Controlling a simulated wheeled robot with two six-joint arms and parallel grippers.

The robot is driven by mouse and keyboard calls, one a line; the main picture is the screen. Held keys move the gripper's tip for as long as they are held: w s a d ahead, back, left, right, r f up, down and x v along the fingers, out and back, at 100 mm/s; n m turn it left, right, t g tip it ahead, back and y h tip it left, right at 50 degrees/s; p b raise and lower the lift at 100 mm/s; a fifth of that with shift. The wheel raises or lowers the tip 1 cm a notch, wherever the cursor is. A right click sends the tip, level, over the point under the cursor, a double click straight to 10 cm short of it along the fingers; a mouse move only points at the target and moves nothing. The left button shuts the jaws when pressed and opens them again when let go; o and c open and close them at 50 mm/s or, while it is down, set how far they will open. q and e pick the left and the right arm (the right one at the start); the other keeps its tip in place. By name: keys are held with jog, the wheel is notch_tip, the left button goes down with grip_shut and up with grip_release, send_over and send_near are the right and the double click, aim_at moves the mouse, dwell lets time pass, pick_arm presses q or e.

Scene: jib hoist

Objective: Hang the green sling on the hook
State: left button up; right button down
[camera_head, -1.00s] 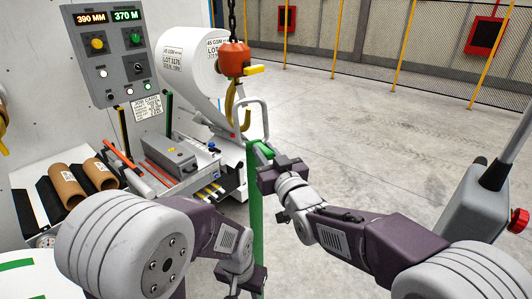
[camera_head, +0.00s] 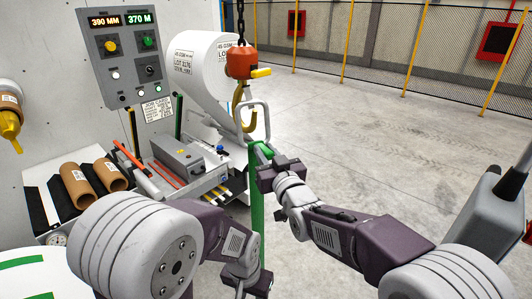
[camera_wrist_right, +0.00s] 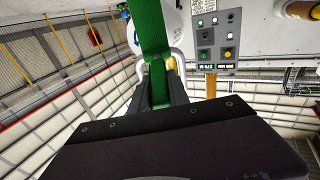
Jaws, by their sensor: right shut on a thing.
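The yellow hook (camera_head: 248,124) hangs under an orange hoist block (camera_head: 241,62) on a chain. The green sling (camera_head: 257,205) hangs as a long strap below my right gripper (camera_head: 264,152). That gripper is shut on the sling's upper end, a little below and right of the hook. In the right wrist view the green strap (camera_wrist_right: 147,28) passes between the fingers (camera_wrist_right: 158,88). A pale metal loop (camera_head: 267,118) stands above the gripper and overlaps the hook in the picture; I cannot tell whether they touch. My left gripper (camera_head: 256,282) is low by the strap; its fingers are unclear.
A control panel (camera_head: 131,55) and a large white roll (camera_head: 188,62) stand behind and left of the hook. Brown cardboard cores (camera_head: 76,184) lie on a bench at left. The floor (camera_head: 370,130) to the right is open.

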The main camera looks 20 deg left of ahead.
jog(key=shift+r, duration=0.2)
jog(key=shift+w+a, duration=0.1)
jog(key=shift+a, duration=0.05)
jog(key=shift+w+a+p, duration=0.2)
jog(key=shift+w+a, duration=0.15)
jog(key=shift+a, duration=0.2)
jog(key=shift+w+a+p, duration=0.15)
jog(key=shift+w+a, duration=0.2)
jog(key=shift+a, duration=0.3)
